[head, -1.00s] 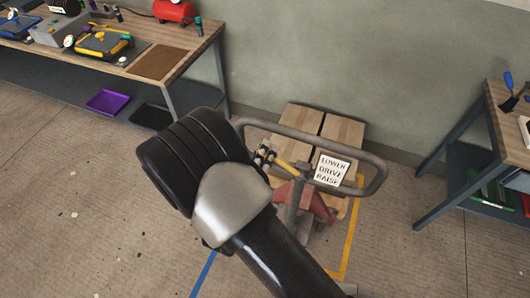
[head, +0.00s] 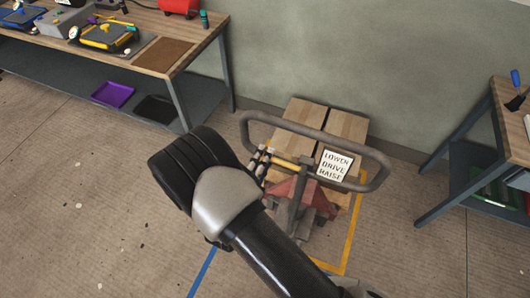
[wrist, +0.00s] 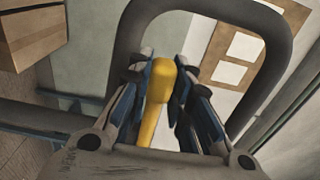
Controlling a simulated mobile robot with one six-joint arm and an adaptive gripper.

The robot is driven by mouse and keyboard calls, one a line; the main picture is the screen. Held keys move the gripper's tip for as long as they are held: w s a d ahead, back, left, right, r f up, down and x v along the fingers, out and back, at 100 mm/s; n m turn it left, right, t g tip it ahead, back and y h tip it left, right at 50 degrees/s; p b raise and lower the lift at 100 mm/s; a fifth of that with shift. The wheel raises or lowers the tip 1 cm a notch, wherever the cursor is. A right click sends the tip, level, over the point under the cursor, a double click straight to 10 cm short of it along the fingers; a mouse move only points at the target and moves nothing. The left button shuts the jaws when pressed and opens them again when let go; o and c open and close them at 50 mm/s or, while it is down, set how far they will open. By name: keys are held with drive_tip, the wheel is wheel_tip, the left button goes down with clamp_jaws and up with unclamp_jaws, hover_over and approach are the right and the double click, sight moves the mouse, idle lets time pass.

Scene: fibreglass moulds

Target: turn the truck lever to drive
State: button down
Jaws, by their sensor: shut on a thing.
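The pallet truck has a grey loop handle (head: 374,165) and a red body (head: 318,199). A white sign (head: 334,166) beside the lever reads LOWER, DRIVE, RAISE from top to bottom. The yellow lever (head: 284,163) sticks out to the left, roughly level with the middle word. My gripper (head: 258,163) is shut on the lever's outer end, inside the handle loop. In the wrist view, the yellow lever (wrist: 154,115) lies between my fingers (wrist: 160,82), with the handle loop (wrist: 283,62) around them. My arm hides part of the truck.
Wooden boxes (head: 348,125) sit behind the handle, near the wall. A workbench (head: 185,60) with tools stands at the left, with a purple tray (head: 113,94) on its lower shelf. Another bench (head: 497,130) stands at the right. Yellow and blue lines mark the floor.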

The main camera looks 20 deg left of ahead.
drive_tip(key=c, duration=1.4)
unclamp_jaws()
drive_tip(key=shift+c, duration=0.2)
drive_tip(key=shift+s, duration=0.1)
drive_tip(key=s, duration=0.8)
drive_tip(key=shift+a, duration=0.4)
